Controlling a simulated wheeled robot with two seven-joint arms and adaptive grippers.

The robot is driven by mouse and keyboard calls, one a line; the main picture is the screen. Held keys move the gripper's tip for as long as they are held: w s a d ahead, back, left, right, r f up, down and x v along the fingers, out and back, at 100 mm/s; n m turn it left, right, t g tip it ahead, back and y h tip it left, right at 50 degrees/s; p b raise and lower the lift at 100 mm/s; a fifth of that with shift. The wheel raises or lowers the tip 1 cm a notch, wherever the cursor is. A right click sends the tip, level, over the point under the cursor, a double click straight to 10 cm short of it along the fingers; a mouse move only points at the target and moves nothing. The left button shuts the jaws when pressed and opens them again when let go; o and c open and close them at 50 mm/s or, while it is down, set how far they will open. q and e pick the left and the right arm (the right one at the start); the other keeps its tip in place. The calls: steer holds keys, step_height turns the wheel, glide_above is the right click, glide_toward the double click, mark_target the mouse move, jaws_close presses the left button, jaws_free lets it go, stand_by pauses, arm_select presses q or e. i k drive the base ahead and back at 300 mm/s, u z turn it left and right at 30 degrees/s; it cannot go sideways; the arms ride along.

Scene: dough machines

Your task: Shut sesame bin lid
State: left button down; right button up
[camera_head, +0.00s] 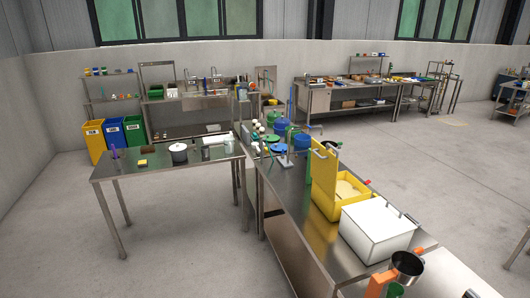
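A yellow bin (326,207) stands on the long steel table that runs toward the lower right. It holds a pale beige filling (347,188), which looks like sesame. Its yellow lid (324,172) stands upright along the bin's left side, so the bin is open. A small grey piece, perhaps a handle, shows near the lid's top. Neither of my grippers shows in this view, and nothing of mine touches the bin or lid.
A white box (377,234) stands right in front of the bin. A dark metal cup (408,266) and an orange object (380,283) are at the near end. Blue and green containers stand behind the lid. A second steel table (180,180) is at left, with open floor right.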

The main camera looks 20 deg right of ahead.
mark_target(324, 164)
steer(key=u, duration=0.05)
steer(key=i, duration=0.85)
steer(key=z, duration=0.2)
